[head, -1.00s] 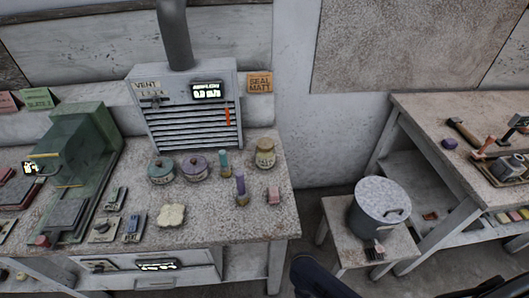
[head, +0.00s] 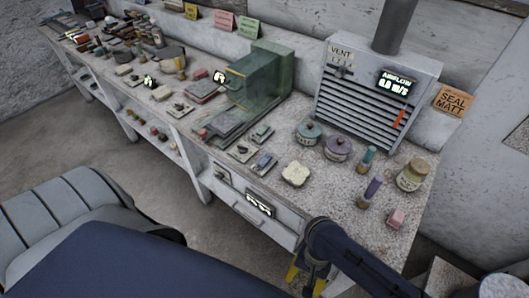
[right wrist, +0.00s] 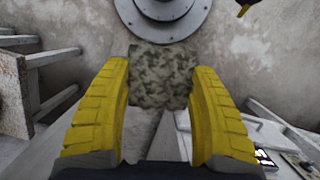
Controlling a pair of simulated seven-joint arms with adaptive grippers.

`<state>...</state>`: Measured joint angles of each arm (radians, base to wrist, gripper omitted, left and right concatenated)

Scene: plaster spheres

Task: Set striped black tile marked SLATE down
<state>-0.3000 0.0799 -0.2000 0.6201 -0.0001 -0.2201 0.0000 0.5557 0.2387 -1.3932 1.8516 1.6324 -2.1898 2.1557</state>
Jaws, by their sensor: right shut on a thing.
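In the right wrist view my right gripper (right wrist: 160,68) has its two yellow fingers shut on a squarish, mottled dark and grey-green tile (right wrist: 163,85). No stripes or SLATE marking can be read on it. In the head view the right gripper (head: 297,275) shows only as bits of yellow below my dark arm, in front of the bench's front edge. The held tile is hidden there. Small dark tiles lie on the bench, one (head: 241,153) and another (head: 263,163) in front of the green machine; their marks are too small to read. My left gripper is not in view.
The speckled bench (head: 330,210) carries a green machine (head: 255,80), a vent unit (head: 370,95), lidded pots (head: 308,133), a pale lobed piece (head: 295,174), a purple bottle (head: 370,190) and a jar (head: 412,175). Bare bench top lies around the lobed piece.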

